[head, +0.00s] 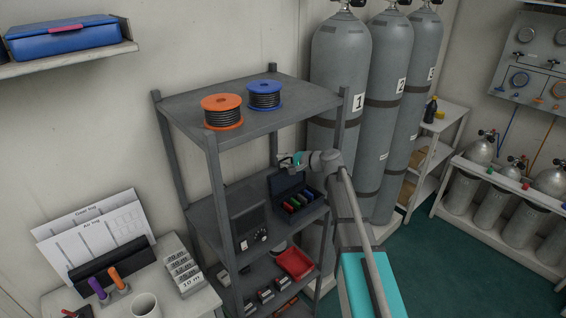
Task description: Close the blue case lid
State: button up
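A dark blue case (299,215) stands open on the middle shelf of the grey rack. Its lid (288,182) stands up at the back, and several coloured items (299,200) show inside. My gripper (285,160) is just above the top edge of the raised lid, reached in from the right. I cannot tell whether it touches the lid. Its fingers are small and partly hidden, so I cannot tell if they are open or shut. Another blue case (62,38) with a red handle, its lid down, lies on the wall shelf at upper left.
A dark boxy device (247,223) stands left of the open case. Orange (222,112) and blue (264,95) cable reels stand on the rack's top shelf (290,100). A red tray (295,263) is below. Tall grey cylinders (340,75) stand behind, right of the rack.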

grip_shut()
